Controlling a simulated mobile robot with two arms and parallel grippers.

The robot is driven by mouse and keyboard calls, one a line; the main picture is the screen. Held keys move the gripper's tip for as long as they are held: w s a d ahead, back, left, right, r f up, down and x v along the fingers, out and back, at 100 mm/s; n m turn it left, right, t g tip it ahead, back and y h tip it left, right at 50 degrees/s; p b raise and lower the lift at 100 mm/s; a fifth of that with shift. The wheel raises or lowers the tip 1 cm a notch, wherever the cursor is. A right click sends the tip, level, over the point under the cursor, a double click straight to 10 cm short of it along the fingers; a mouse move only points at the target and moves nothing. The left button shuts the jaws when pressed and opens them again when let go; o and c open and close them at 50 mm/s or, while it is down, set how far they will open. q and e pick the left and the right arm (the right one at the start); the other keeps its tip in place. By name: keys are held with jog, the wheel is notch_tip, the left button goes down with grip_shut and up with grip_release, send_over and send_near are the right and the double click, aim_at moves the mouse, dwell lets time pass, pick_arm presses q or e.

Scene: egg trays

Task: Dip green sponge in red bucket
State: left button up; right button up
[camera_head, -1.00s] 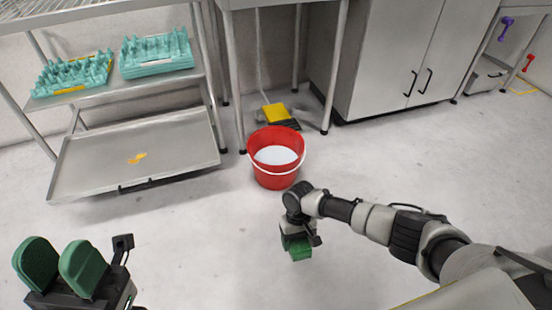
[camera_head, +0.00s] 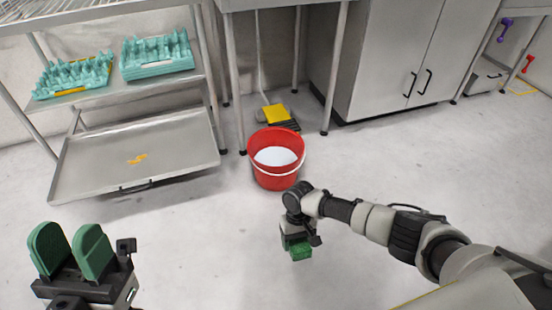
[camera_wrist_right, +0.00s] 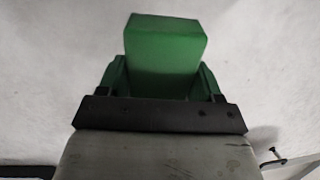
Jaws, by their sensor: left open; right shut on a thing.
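The red bucket (camera_head: 276,172) stands upright on the floor in the middle of the head view, with whitish liquid (camera_head: 275,156) inside and a white handle down over its front. My right gripper (camera_head: 299,245) is shut on the green sponge (camera_head: 301,252), in front of the bucket and a little to its right, clear of it. The sponge (camera_wrist_right: 165,45) also shows in the right wrist view, between the green fingers. My left gripper (camera_head: 71,250) is open and empty at the lower left, far from the bucket.
A metal shelf with stacked teal egg trays (camera_head: 157,56) stands at the back left. Its low tray (camera_head: 180,150) holds a small yellow spill. A yellow-topped brush (camera_head: 276,114) lies behind the bucket by the table legs. A grey cabinet (camera_head: 400,55) stands at the back right. The floor before the bucket is open.

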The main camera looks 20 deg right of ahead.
aim_at(297, 243)
jog(key=shift+r+p, duration=1.65)
jog(key=shift+p, duration=0.1)
pick_arm(q)
jog(key=w+f+g+y, duration=0.3)
jog(key=w+f+g, duration=0.4)
jog(key=w+g, duration=0.1)
jog(key=shift+d+g+y, duration=0.3)
jog(key=shift+d+g, duration=0.05)
jog(key=shift+g, duration=0.45)
jog(key=shift+r, duration=0.1)
pick_arm(e)
jog(key=shift+r, duration=0.1)
